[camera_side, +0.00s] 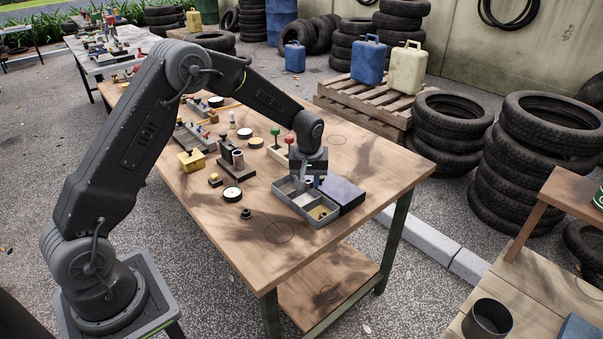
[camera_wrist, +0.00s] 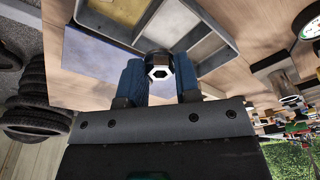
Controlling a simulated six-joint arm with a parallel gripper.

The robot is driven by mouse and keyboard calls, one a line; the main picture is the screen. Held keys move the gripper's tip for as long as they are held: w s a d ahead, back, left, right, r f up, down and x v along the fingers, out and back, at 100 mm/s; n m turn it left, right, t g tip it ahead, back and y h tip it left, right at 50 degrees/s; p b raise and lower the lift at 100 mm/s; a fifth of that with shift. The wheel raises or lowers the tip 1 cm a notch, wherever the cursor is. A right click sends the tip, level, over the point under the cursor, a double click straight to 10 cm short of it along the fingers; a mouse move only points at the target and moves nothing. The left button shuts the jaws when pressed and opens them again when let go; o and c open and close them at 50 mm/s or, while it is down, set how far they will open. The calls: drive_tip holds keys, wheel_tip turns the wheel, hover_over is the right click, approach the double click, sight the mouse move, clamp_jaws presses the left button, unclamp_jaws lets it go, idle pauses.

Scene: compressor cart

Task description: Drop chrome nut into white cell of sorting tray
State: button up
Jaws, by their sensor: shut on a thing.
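The chrome nut (camera_wrist: 158,72) is held between the two blue fingers of my gripper (camera_wrist: 158,78) in the wrist view, a shiny hexagonal ring with a bright centre. In the side view my gripper (camera_side: 307,184) points down over the grey sorting tray (camera_side: 318,224); the nut is too small to make out there. The nut appears over the tray's near edge in that view. My gripper hides part of the tray, and the nut's height above it is unclear.
A dark blue box (camera_side: 341,194) stands against the tray's right side. A small dark fitting (camera_side: 246,213) and a round black-rimmed disc (camera_side: 232,194) lie left of the tray. More parts and fixtures crowd the table behind. The table's front corner is clear.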

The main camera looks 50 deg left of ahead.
sight(308, 187)
drive_tip(key=shift+f, duration=2.05)
drive_tip(key=o, duration=1)
drive_tip(key=shift+s+d+r, duration=0.25)
drive_tip(key=shift+r, duration=2.05)
drive_tip(key=shift+s+d+r, duration=0.25)
drive_tip(key=shift+r, duration=2.05)
drive_tip(key=shift+s+d+r, duration=0.25)
drive_tip(key=shift+r, duration=2.05)
